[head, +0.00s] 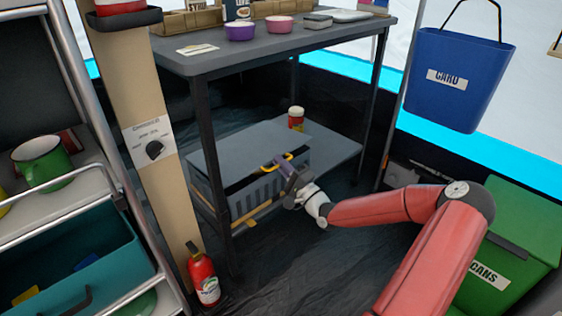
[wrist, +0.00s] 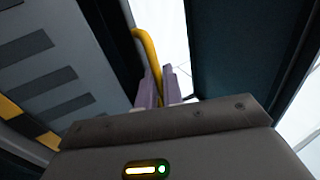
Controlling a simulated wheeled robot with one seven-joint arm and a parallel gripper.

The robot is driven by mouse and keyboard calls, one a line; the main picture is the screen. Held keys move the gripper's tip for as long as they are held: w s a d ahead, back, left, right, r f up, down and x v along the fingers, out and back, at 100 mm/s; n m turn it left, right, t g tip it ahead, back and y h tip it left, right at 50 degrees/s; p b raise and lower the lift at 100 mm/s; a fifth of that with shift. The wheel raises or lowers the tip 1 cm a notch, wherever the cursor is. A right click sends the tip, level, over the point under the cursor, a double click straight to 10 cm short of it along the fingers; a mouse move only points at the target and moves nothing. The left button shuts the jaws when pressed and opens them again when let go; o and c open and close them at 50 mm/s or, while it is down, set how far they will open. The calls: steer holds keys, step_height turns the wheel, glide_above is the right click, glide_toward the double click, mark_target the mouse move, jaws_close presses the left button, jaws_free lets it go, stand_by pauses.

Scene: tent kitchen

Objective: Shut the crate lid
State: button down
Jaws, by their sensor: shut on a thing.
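The grey crate (head: 262,193) with a slotted front stands on the lower shelf of the table. Its flat grey lid (head: 235,152) is raised a little at the front, with a dark gap under its edge. A yellow handle (head: 287,156) is at the lid's front edge. My gripper (head: 282,169) is at this handle, its purple fingers (wrist: 160,90) shut on it. The handle also shows in the wrist view (wrist: 147,45), between the slotted crate wall (wrist: 38,62) and a dark panel that looks like the lid. The crate's inside is hidden.
The tabletop (head: 320,38) with bowls is above the crate, and its dark legs stand on either side. A red-and-white jar (head: 296,118) stands behind the crate. A fire extinguisher (head: 203,276) is at front left, a green bin (head: 515,230) at right.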

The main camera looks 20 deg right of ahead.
steer(key=shift+f, duration=0.4)
steer(key=c, duration=1.9)
jaws_free()
steer(key=v, duration=0.7)
steer(key=shift+s+d+r+p, duration=0.15)
steer(key=shift+s+p, duration=0.25)
steer(key=shift+s, duration=0.05)
steer(key=shift+c, duration=0.2)
